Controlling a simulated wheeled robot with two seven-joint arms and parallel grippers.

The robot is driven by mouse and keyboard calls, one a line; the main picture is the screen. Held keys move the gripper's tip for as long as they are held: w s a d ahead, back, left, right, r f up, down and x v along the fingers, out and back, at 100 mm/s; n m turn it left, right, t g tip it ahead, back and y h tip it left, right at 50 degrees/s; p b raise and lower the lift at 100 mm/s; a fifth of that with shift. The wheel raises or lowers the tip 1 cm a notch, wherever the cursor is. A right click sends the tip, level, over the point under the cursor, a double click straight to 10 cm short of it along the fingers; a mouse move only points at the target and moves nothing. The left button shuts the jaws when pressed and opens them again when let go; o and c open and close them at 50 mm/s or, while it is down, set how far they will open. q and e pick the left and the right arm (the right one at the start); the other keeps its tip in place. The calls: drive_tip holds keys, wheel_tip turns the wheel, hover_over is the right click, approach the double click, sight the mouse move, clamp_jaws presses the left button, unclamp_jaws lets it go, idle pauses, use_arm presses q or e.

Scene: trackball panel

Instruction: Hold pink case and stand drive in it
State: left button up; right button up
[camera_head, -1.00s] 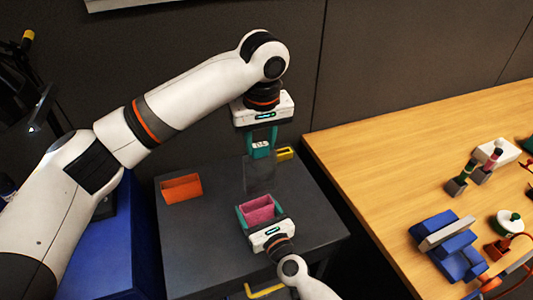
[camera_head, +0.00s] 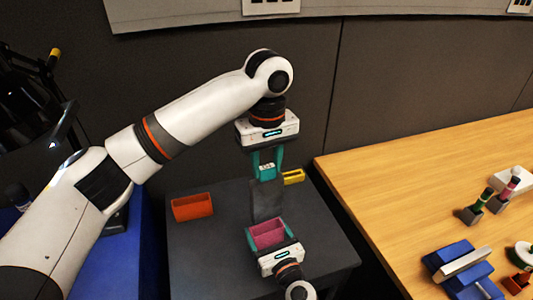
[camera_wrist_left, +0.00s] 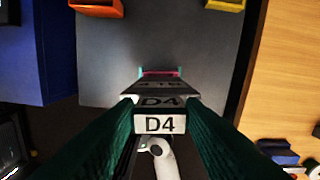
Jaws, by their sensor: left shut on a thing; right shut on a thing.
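The drive (camera_head: 266,200) is a dark grey upright slab with a pale top; its label reads D4 (camera_wrist_left: 160,124) in the left wrist view. My left gripper (camera_head: 267,165) points down and is shut on its top end. The pink case (camera_head: 268,236) is an open box below the drive, held between the teal fingers of my right gripper (camera_head: 270,238), which is shut on it. The drive's lower end is at or just above the case's far rim in the head view; I cannot tell whether they touch. In the left wrist view, the drive hides most of the case (camera_wrist_left: 160,73).
An orange open box (camera_head: 192,207) and a yellow box (camera_head: 293,177) stand on the dark grey table (camera_head: 205,255). A wooden table (camera_head: 385,190) at the right holds blue blocks (camera_head: 458,265) and small parts. A dark panel wall stands behind.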

sight(266, 204)
use_arm(q)
drive_tip(key=shift+f, duration=1.55)
drive_tip(key=shift+f, duration=4.8)
drive_tip(key=o, duration=1.1)
wheel_tip(266, 204, up, 12)
drive_tip(key=shift+s+d+f, duration=0.1)
